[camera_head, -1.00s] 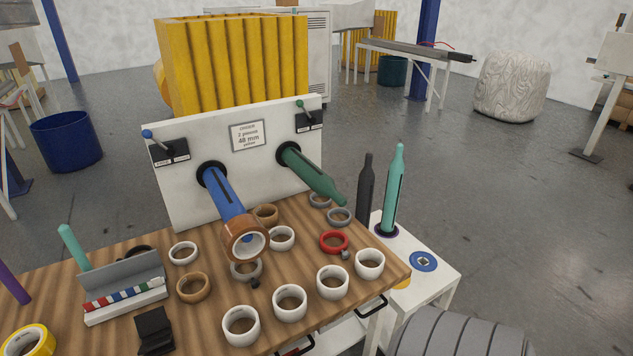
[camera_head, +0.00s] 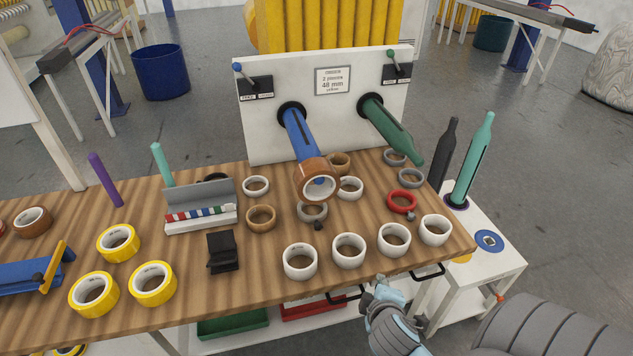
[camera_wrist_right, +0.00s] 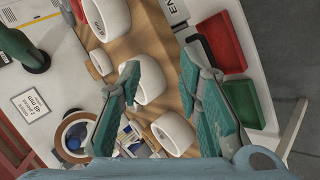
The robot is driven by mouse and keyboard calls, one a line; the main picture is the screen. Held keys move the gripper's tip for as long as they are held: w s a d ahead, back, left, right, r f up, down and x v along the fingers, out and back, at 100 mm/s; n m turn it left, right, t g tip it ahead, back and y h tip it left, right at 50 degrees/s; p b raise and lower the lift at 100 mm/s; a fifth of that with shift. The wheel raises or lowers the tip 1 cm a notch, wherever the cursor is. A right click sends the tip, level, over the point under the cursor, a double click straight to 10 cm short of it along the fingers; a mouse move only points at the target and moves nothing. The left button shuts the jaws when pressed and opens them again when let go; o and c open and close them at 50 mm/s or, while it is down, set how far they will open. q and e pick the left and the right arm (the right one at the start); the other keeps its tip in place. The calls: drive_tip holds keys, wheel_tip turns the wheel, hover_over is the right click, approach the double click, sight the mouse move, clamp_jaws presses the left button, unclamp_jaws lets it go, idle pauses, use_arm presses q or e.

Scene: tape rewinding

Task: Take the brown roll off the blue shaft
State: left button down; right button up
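The brown roll (camera_head: 315,169) is around the near end of the blue shaft (camera_head: 298,131), which sticks out from the white upright panel (camera_head: 262,120). Its white core faces me. What looks like the same roll (camera_wrist_right: 62,130) shows at lower left in the right wrist view, partly behind a finger. My right gripper (camera_head: 380,287) is at the table's front edge, below and right of the roll and apart from it. In the right wrist view its teal-padded fingers (camera_wrist_right: 165,80) are spread with nothing held between them. My left gripper is not in view.
Several white rings (camera_head: 348,250) stand along the table's front edge near my right gripper. A green shaft (camera_head: 395,131) sticks out right of the blue one. A red ring (camera_head: 402,201), a tan ring (camera_head: 261,218) and a black holder (camera_head: 222,252) lie around. Drawer handles (camera_head: 428,270) jut out.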

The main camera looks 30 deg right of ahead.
drive_tip(key=w+d+r+n+t+h, duration=0.3)
drive_tip(key=w+d+r+n+t, duration=0.25)
drive_tip(key=w+n, duration=0.2)
drive_tip(key=n+t+y, duration=0.3)
drive_tip(key=n+t, duration=0.1)
drive_tip(key=n, duration=1)
approach(336, 187)
drive_tip(key=shift+n+y, duration=0.4)
drive_tip(key=shift+n, duration=0.55)
drive_tip(key=x, duration=0.6)
drive_tip(key=shift+w+f, duration=0.2)
drive_tip(key=shift+f, duration=0.15)
drive_tip(key=x, duration=0.3)
drive_tip(key=b+x, duration=0.1)
drive_tip(key=x, duration=0.1)
drive_tip(key=shift+w+d+r, duration=0.25)
drive_tip(key=shift+d+r, duration=0.05)
drive_tip(key=shift+r, duration=0.05)
drive_tip(key=shift+r, duration=0.1)
clamp_jaws()
